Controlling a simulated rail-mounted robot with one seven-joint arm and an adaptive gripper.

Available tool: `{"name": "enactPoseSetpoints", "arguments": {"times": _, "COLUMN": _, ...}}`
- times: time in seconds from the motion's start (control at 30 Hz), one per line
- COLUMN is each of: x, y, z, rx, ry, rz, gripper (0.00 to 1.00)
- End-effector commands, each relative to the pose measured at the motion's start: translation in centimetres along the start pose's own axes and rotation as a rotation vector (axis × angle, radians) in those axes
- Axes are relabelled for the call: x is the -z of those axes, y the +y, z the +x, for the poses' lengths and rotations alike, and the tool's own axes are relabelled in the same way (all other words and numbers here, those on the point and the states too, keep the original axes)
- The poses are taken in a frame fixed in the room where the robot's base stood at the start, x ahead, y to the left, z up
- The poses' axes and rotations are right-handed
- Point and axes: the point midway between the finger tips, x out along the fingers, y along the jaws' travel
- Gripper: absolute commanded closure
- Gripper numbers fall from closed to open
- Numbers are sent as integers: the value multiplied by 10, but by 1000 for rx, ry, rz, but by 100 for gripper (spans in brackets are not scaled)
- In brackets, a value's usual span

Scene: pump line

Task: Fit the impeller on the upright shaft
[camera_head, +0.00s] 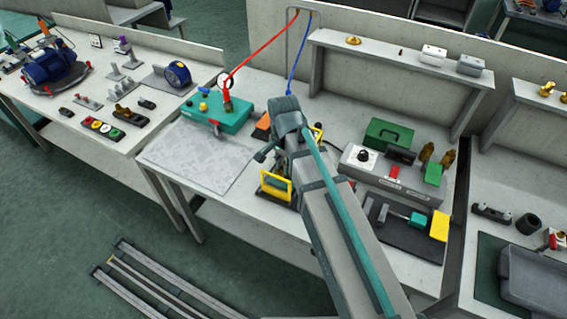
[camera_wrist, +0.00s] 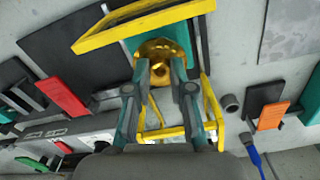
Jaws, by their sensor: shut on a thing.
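A gold, rounded impeller (camera_wrist: 162,48) is between the fingertips of my gripper (camera_wrist: 161,75) in the wrist view. My gripper is shut on it. A yellow frame (camera_wrist: 130,30) with teal parts surrounds the impeller and fingers in this view. In the head view the yellow frame (camera_head: 273,190) stands on the middle bench, beside my arm. My arm hides the gripper and impeller there. The upright shaft is not visible in either view, and I cannot tell whether the impeller touches it.
An orange block (camera_wrist: 272,116), a grey ring (camera_wrist: 230,103) and a red block (camera_wrist: 62,97) lie around the frame. A grey control box (camera_head: 372,166) is right. A pale mat (camera_head: 195,156) is clear.

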Motion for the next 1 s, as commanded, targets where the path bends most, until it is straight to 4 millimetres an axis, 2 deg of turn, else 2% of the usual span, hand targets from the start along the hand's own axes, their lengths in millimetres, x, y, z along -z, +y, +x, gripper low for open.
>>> {"name": "enactPoseSetpoints", "arguments": {"times": 0.27, "x": 0, "y": 0, "z": 12, "rx": 0, "ry": 0, "rz": 0, "gripper": 100}}
{"name": "enactPoseSetpoints", "arguments": {"times": 1.0, "x": 0, "y": 0, "z": 12, "rx": 0, "ry": 0, "rz": 0, "gripper": 100}}
